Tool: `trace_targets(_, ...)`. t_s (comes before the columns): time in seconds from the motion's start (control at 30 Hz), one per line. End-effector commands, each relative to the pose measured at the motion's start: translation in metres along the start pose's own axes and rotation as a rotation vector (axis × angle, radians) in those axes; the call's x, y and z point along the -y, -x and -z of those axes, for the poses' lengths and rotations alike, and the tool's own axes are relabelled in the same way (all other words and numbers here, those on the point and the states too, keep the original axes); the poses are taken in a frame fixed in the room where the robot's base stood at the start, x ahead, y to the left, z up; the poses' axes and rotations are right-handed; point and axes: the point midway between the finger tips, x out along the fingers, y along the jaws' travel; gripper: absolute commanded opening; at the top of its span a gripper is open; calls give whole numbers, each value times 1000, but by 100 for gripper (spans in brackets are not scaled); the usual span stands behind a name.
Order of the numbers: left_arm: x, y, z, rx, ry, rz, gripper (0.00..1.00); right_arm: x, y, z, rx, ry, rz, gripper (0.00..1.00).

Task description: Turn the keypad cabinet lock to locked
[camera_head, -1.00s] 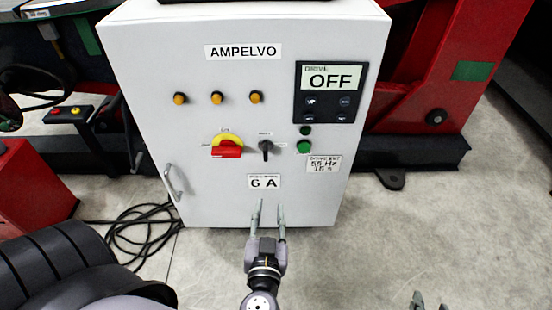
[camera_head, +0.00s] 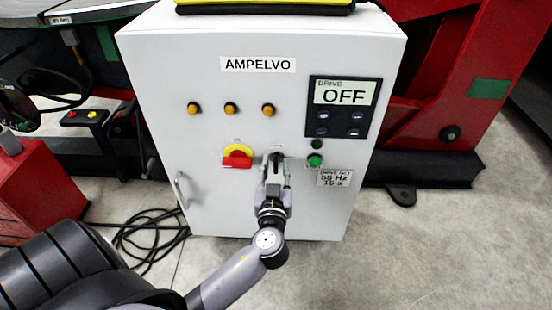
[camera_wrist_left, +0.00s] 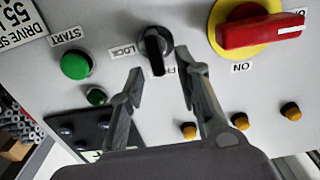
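The cabinet (camera_head: 215,75) is a white box labelled AMPELVO. Its lock, a small black knob (camera_wrist_left: 155,43), is on the front beside the red rotary switch (camera_wrist_left: 262,32). In the left wrist view the knob's ridge runs roughly up and down, its lower end toward a partly hidden label starting FR. A LOCK label (camera_wrist_left: 122,50) lies left of the knob there. My left gripper (camera_head: 277,166) is open, its fingers pointing at the knob, one toward each side. Contact cannot be told. In the head view the gripper partly hides the knob. My right gripper is not in view.
A keypad with an OFF display (camera_head: 343,105), a green button (camera_head: 315,160) and amber lamps (camera_head: 230,107) share the panel. The red switch on its yellow plate (camera_head: 238,150) is close by. A door handle (camera_head: 181,190) and cables (camera_head: 140,235) are at lower left.

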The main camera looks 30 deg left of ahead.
Motion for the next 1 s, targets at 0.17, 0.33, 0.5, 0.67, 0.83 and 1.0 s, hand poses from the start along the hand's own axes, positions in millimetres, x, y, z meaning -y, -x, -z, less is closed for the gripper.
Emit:
trace_targets(0.17, -1, -21, 0, -1, -1, -1, 31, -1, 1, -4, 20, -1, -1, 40)
trace_targets(0.33, 0, -28, 0, 0, 0, -1, 31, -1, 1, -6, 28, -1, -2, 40)
trace_targets(0.5, 0, -28, 0, 0, 0, -1, 31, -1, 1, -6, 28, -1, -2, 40)
trace_targets(0.67, 0, -28, 0, 1, 0, -1, 24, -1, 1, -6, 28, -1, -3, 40)
trace_targets(0.83, 0, -27, 0, 1, 0, -1, 12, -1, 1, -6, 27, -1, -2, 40)
trace_targets(1.0, 0, -27, -1, 1, 0, -1, 1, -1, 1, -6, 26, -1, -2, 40)
